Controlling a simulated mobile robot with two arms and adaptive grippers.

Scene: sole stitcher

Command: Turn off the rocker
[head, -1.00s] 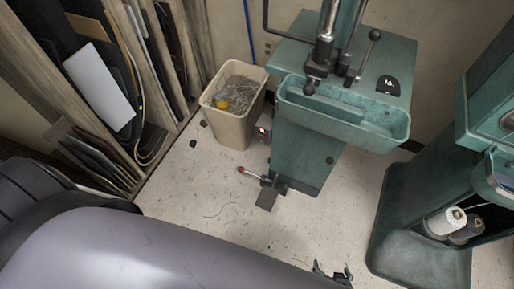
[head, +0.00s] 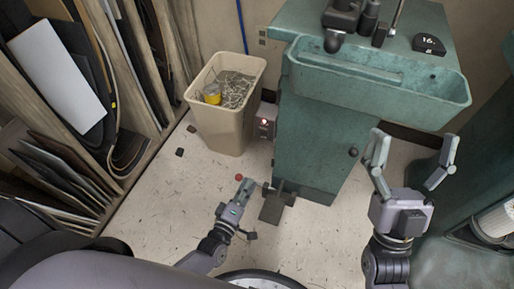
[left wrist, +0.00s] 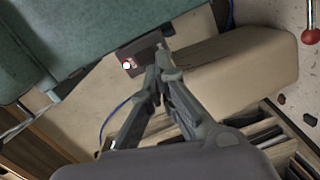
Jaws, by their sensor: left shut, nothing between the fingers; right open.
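The rocker (head: 264,122) is a small red-lit switch on a dark box (head: 268,112) fixed to the left side of the green machine (head: 313,150). It shows in the left wrist view as a glowing white-red spot (left wrist: 127,66) on the box, left of the fingertips. My left gripper (head: 246,184) is shut and empty, below the rocker in the head view and apart from it. In the left wrist view its closed fingertips (left wrist: 160,62) overlap the box's right end in the picture; contact cannot be told. My right gripper (head: 411,152) is open and empty, in front of the machine.
A beige bin (head: 222,128) with scraps and a yellow spool stands left of the box. A red-knobbed lever (head: 239,178) and a dark pedal (head: 276,206) are low by the machine. Racks of sheets (head: 62,75) line the left. A second machine stands at right.

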